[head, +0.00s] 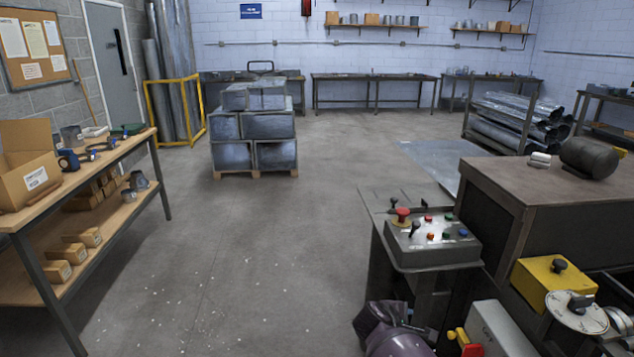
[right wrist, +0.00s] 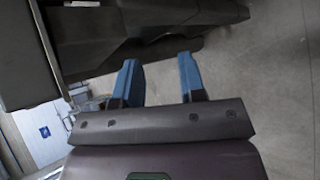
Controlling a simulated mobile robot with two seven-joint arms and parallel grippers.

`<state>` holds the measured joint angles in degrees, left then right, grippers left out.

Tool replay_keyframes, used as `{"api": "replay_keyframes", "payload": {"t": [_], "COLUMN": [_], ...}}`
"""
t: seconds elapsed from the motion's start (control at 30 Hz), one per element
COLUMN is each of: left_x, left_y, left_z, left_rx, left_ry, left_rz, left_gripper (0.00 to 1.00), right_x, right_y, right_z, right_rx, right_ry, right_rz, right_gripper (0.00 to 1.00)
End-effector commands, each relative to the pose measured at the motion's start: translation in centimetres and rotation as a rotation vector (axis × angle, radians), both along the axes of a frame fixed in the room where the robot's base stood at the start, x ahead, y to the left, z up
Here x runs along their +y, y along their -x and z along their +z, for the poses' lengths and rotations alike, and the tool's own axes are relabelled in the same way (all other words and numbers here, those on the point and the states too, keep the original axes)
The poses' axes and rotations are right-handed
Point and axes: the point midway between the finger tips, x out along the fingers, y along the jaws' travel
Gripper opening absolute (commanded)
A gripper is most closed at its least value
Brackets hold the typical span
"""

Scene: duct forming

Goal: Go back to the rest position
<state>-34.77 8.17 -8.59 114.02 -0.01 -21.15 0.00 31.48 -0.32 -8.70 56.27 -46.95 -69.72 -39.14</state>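My right gripper (right wrist: 159,80) shows in the right wrist view with its two blue fingers apart and nothing between them. Beyond the fingers are a dark machine-like body and bare grey floor. In the head view, a purple-grey part of my right arm shows at the bottom edge, beside the control panel (head: 432,241); the fingertips cannot be made out there. My left gripper is not in the head view.
A wooden workbench (head: 95,172) with boxes stands at the left. A pallet of duct pieces (head: 254,127) stands mid-floor. At the right are a brown-topped machine (head: 545,180), a yellow box (head: 552,280) and a rack of metal tubes (head: 510,118). The central floor (head: 260,240) is clear.

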Motion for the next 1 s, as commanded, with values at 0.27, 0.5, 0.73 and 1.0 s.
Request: {"api": "replay_keyframes", "payload": {"t": [0.27, 0.5, 0.73, 1.0], "left_x": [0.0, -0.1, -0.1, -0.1], "left_y": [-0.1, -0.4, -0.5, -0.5], "left_z": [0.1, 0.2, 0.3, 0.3], "left_rx": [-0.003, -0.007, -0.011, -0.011], "left_ry": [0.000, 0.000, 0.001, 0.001], "left_rz": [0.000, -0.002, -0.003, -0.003], "left_gripper": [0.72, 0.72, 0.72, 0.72], "right_x": [3.3, 3.0, 1.1, -1.8], "right_y": [0.0, 6.0, 13.5, 23.5], "right_z": [2.7, 4.1, 4.7, 3.3], "right_rx": [-0.477, -0.730, -0.854, -0.870], "right_ry": [-0.645, -1.112, -1.379, -1.466], "right_rz": [0.001, -0.062, -0.135, -0.243], "right_gripper": [0.37, 0.37, 0.37, 0.37]}}
